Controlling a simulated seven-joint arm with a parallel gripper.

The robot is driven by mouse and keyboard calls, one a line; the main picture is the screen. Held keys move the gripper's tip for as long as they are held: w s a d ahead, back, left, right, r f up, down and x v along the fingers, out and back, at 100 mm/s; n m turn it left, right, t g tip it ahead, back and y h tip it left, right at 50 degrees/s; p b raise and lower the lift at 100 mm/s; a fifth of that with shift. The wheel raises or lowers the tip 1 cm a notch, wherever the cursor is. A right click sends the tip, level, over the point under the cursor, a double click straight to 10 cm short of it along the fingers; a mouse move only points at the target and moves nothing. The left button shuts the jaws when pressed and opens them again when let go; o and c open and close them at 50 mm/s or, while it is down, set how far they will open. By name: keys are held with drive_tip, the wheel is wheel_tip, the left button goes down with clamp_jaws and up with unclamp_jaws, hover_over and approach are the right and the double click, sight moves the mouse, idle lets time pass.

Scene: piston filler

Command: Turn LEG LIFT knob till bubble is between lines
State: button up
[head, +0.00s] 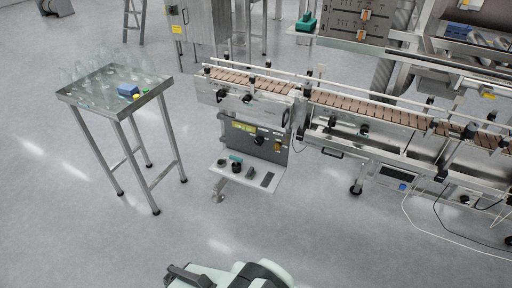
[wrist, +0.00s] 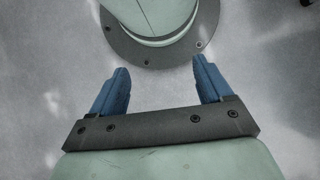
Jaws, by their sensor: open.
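A dark control panel (head: 262,150) hangs below the conveyor in the head view, with a yellow-green strip (head: 243,127), a black knob (head: 259,140) and an orange-yellow part (head: 278,147). Its lettering is too small to read, so I cannot tell which control is LEG LIFT. No bubble or lines can be made out. My gripper (wrist: 161,64) is open and empty in the wrist view, its blue fingers spread above the grey floor and a round flange of my own body. The panel is outside the wrist view. In the head view, part of my arm shows at the bottom edge, far from the panel.
A steel table (head: 72,92) with clear glassware and a blue item stands at left. The conveyor (head: 250,80) runs to the right.

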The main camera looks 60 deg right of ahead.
drive_tip(key=w+d+f+m+t, duration=0.1)
drive_tip(key=w+d+m, duration=0.1)
drive_tip(key=d, duration=0.8)
drive_tip(key=w+d+f+m, duration=0.1)
drive_tip(key=w+d+m, duration=0.15)
drive_tip(key=d, duration=0.75)
drive_tip(key=s+d+g+h, duration=0.15)
drive_tip(key=d+h, duration=0.25)
drive_tip(key=d, duration=1.6)
drive_tip(key=n+t+h, duration=0.7)
drive_tip(key=n+h, duration=0.8)
drive_tip(key=n, duration=0.9)
approach(258, 143)
drive_tip(key=d, duration=0.8)
drive_tip(key=shift+w+d+f, duration=0.15)
drive_tip(key=shift+d+f, duration=0.05)
drive_tip(key=shift+d, duration=0.1)
drive_tip(key=shift+c, duration=0.2)
